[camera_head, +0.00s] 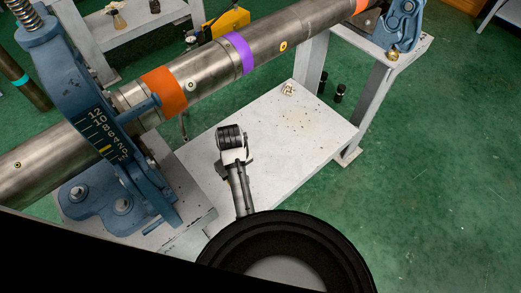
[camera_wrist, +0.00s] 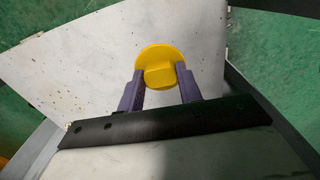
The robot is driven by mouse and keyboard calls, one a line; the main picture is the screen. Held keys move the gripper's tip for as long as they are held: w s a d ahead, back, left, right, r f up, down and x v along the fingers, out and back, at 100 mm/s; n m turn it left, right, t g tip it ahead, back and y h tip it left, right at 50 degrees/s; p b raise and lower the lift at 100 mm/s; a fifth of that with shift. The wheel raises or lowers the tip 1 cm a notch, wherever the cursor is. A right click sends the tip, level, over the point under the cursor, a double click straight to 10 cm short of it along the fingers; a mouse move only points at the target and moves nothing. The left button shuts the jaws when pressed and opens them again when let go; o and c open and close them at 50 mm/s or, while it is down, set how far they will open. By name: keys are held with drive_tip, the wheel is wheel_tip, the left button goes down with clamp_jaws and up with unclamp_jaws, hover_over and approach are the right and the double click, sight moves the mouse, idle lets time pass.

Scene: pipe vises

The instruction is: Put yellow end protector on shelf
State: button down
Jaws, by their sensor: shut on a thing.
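The yellow end protector (camera_wrist: 160,62) is a round yellow cap with a raised block in its middle. In the wrist view, the two purple-grey fingers of my gripper (camera_wrist: 160,88) are closed on it from both sides. A pale, speckled shelf surface (camera_wrist: 75,70) shows behind and around the protector; I cannot tell whether they touch. In the head view, the pale lower shelf (camera_head: 315,130) lies under the pipe. The protector and my gripper's fingertips cannot be made out there, and a large black round part covers the bottom middle.
A long steel pipe (camera_head: 210,75) with orange and purple bands crosses above the shelf, held by a blue pipe vise (camera_head: 85,95). A black-and-grey tool-like thing (camera_head: 232,140) shows over the shelf. Small dark items (camera_head: 339,92) stand behind it. Green floor (camera_head: 440,170) is clear at right.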

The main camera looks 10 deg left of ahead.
drive_tip(key=shift+s+a+b, duration=0.25)
drive_tip(key=shift+s+b, duration=0.05)
wheel_tip(320, 180, down, 19)
drive_tip(key=b, duration=0.2)
drive_tip(key=shift+f+b, duration=0.1)
drive_tip(key=shift+b, duration=0.25)
drive_tip(key=c, duration=0.9)
unclamp_jaws()
drive_tip(key=shift+f, duration=0.15)
drive_tip(key=shift+c, duration=0.2)
wheel_tip(320, 180, up, 12)
drive_tip(key=shift+r+p, duration=0.15)
drive_tip(key=shift+p, duration=0.35)
